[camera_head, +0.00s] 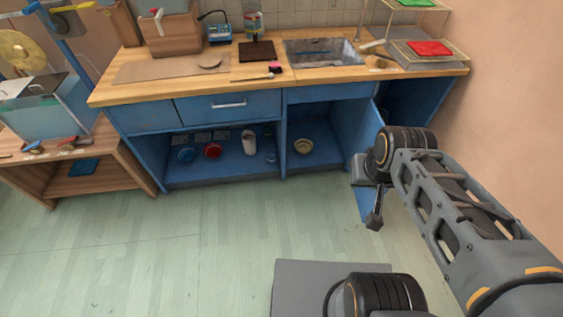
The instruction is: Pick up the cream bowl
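An open blue cabinet door (365,165) stands beside my gripper. The left compartment holds a blue item (186,154), a red item (213,151) and a white cup (249,143). A wooden shelf unit (120,170) stands left. The green floor (220,230) in front is clear.

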